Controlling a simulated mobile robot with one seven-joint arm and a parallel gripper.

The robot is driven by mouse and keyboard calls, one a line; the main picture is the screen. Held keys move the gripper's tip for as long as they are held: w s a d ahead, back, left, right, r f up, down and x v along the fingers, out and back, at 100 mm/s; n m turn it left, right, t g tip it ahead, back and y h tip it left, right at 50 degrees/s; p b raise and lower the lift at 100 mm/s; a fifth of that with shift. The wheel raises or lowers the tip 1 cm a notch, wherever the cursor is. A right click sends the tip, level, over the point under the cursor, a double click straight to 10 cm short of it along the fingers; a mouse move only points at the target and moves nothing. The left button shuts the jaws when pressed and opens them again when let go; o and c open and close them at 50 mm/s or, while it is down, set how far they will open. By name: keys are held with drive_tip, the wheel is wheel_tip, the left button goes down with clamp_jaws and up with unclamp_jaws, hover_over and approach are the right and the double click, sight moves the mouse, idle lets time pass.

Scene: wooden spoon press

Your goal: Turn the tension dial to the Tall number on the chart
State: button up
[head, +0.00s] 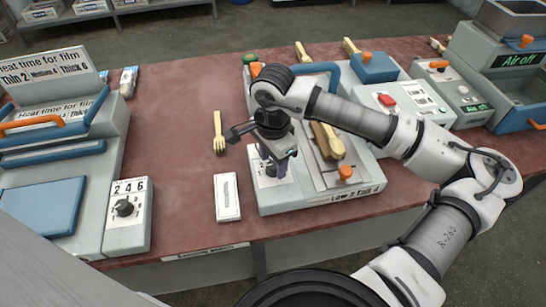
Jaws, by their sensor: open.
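The press (325,200) is a white block on the red-brown table, below my arm. Its dial (271,171) sits on a white plate with small markings at the press's left front; my gripper covers most of it, so its setting cannot be read. My gripper (272,171) points down over this dial with its fingers open; I cannot tell whether they touch it. The chart (358,194) on the press's front edge seems to read "Low 2 Tall 4".
Left, a film sealer (50,150) has its own black dial (124,207) marked 2 4 6. A wooden fork (219,132) and a white card (227,197) lie left of the press. A wooden spoon (328,142) lies on the press. Right stands an "Air off" machine (470,100).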

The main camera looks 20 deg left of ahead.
drive_tip(key=shift+f, duration=0.15)
drive_tip(key=shift+c, duration=0.4)
drive_tip(key=c, duration=0.9)
drive_tip(key=shift+f+b, duration=0.1)
drive_tip(key=shift+b, duration=0.25)
